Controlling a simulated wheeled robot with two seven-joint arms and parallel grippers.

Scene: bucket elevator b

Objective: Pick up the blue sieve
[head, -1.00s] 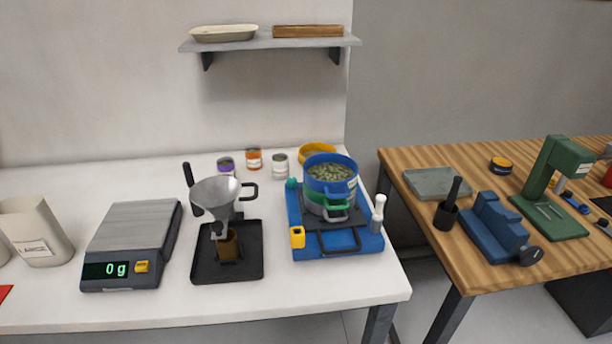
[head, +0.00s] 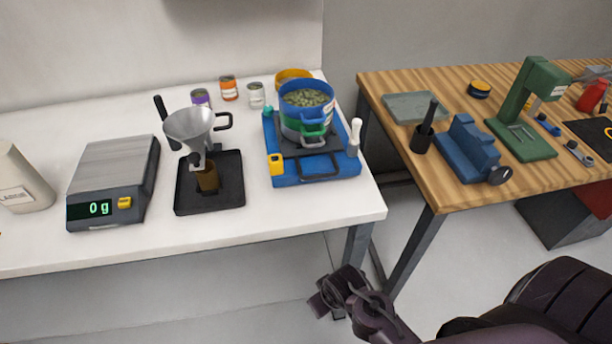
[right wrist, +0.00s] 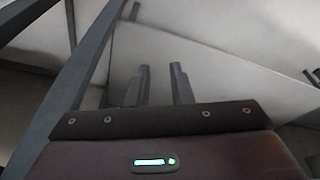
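The blue sieve (head: 303,113) is the top ring of a stack on the blue shaker base (head: 318,178), on the white table. It holds green leafy or grainy material. A green sieve (head: 297,126) sits below it, with a grey part under that. My right gripper (right wrist: 161,84) shows two separated fingers with nothing between them. In the head view my right arm is low in front of the tables, below and well apart from the sieve. My left gripper is not in view.
A yellow ring (head: 293,75) stands behind the stack. A white-handled tool (head: 353,138) is close at its right. A funnel (head: 190,127) over a black tray (head: 230,190) and a scale (head: 113,180) stand left. The wooden table (head: 460,195) is right, across a gap.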

